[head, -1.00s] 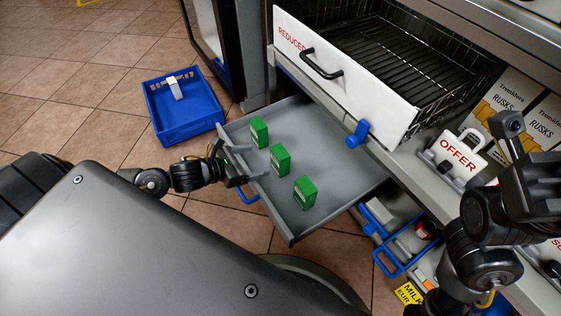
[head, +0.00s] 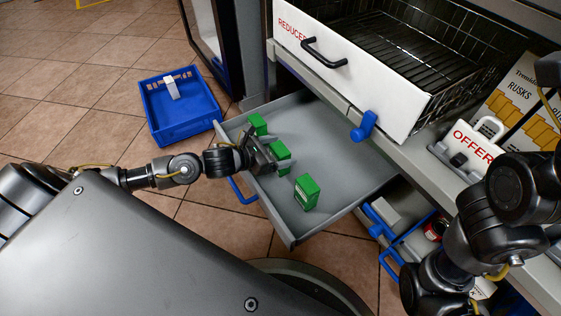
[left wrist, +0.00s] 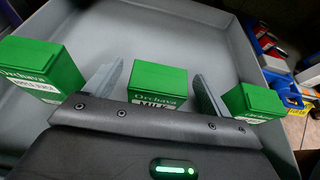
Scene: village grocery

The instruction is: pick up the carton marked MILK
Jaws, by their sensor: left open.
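The carton marked MILK is green and stands in the middle of three similar cartons in the open grey drawer; it shows in the left wrist view (left wrist: 160,84) and the head view (head: 281,151). My left gripper (left wrist: 158,72) is open, with one finger on each side of this carton in the wrist view. The gripper's body hides the carton's lower part there. In the head view the left gripper (head: 268,158) partly covers it. I cannot tell whether the fingers touch it. My right arm shows at the right, but its gripper is not visible.
A wire-basket drawer (head: 350,70) overhangs the back. A blue crate (head: 190,127) sits on the floor.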

